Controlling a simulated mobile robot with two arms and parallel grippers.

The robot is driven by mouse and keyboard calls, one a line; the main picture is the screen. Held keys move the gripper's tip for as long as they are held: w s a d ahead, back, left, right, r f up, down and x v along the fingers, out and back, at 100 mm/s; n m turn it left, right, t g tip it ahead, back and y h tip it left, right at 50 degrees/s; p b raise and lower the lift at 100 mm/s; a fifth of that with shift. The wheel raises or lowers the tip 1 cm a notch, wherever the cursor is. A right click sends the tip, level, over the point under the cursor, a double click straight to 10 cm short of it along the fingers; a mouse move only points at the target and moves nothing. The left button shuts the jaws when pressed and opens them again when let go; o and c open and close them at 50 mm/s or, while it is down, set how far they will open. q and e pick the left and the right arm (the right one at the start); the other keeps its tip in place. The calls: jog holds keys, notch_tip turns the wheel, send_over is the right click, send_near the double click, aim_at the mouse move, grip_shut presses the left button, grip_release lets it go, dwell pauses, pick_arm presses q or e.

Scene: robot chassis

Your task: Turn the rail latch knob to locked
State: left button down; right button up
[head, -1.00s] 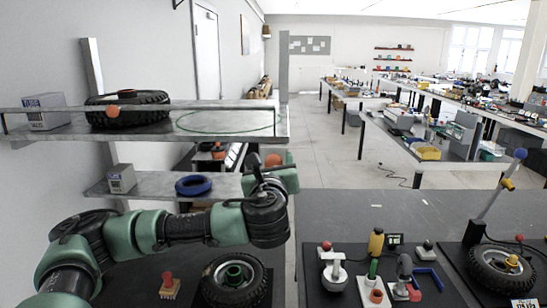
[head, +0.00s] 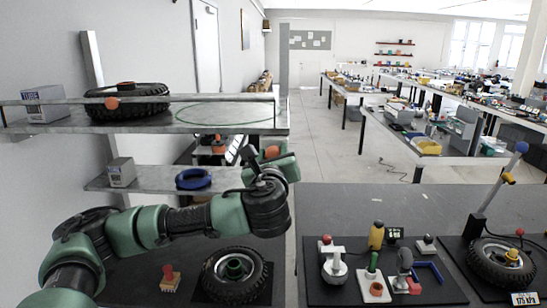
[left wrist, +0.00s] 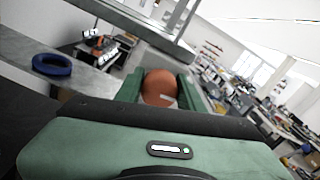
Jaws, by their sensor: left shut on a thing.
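The orange round knob (head: 272,151) is at the right end of the shelf unit, just below the upper shelf's edge. My left gripper (head: 270,158) is around it. In the left wrist view the knob (left wrist: 160,87) sits between the two green fingers (left wrist: 159,92), which are shut on it. A small pale mark shows on its face. The fingers hide its sides, and I cannot read a locked or unlocked position. A second orange knob (head: 112,103) is on the front rail (head: 200,98) at the left. My right gripper is not in view.
The upper shelf (head: 150,125) holds a tyre (head: 128,100) and a grey box (head: 42,103). The lower shelf (head: 145,182) holds a blue ring (head: 194,179) and a small box (head: 121,172). A wheel (head: 235,275) lies below my left arm. Tools stand on the dark bench (head: 400,210) at right.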

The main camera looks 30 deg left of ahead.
pick_arm(q)
jog(key=n+b, duration=0.1)
jog(key=n, duration=0.1)
jog(key=n+b, duration=0.1)
jog(key=n, duration=0.1)
jog(key=shift+f+b, duration=0.25)
jog(key=shift+b, duration=0.1)
jog(key=n+b, duration=0.2)
jog(key=n, duration=0.2)
jog(key=n+b, duration=0.1)
jog(key=n, duration=0.3)
jog(key=shift+b, duration=0.4)
jog(key=shift+a+n+b, duration=0.1)
jog(key=shift+n+b, duration=0.55)
jog(key=shift+n, duration=1.55)
jog(key=c, duration=0.9)
grip_release()
jog(key=shift+s, duration=0.1)
